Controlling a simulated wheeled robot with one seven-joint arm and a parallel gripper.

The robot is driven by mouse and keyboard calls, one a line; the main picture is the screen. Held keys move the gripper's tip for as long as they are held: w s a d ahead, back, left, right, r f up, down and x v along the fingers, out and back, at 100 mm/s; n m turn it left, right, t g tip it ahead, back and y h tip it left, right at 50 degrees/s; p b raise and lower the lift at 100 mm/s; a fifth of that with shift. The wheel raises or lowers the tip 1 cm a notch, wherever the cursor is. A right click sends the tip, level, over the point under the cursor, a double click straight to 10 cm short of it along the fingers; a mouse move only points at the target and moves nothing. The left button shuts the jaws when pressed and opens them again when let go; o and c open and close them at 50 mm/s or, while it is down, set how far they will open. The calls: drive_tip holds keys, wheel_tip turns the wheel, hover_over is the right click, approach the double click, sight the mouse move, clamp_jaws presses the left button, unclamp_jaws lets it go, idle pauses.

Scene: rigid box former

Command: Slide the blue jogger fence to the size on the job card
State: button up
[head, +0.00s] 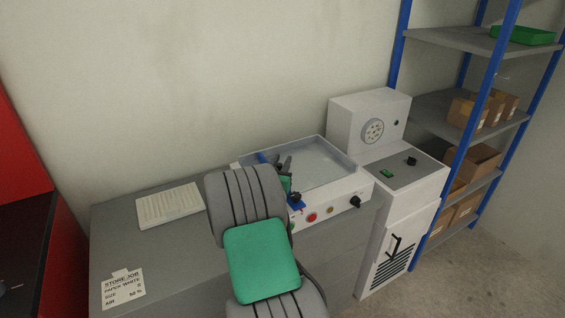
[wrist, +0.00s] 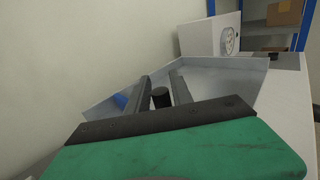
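The blue jogger fence shows in part in the head view, as a blue end (head: 262,157) and a blue piece (head: 296,203) at the front of the grey tray (head: 325,163). My arm hides its middle. In the wrist view a bit of blue (wrist: 121,101) shows left of my fingers. My gripper (wrist: 160,78) is open, its two dark fingers apart and pointing over the tray. A black knob (wrist: 160,97) shows between them, with gaps seen on both sides. Whether the fingers touch it I cannot tell. The job card (head: 124,289) lies at front left; its size value is not readable.
A white paper stack or pad (head: 170,205) lies on the grey bench (head: 115,222). The tray's front panel has a red button (head: 311,217) and a black knob (head: 356,202). A white machine cabinet (head: 405,212) stands right, beside a blue-framed shelf (head: 465,103). A red cabinet (head: 20,155) is left.

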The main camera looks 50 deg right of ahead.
drive_tip(key=shift+o, duration=1)
drive_tip(key=shift+s, duration=0.1)
drive_tip(key=b+v, duration=0.1)
drive_tip(key=v, duration=0.6)
drive_tip(key=shift+s+a, duration=0.1)
drive_tip(key=shift+a, duration=0.25)
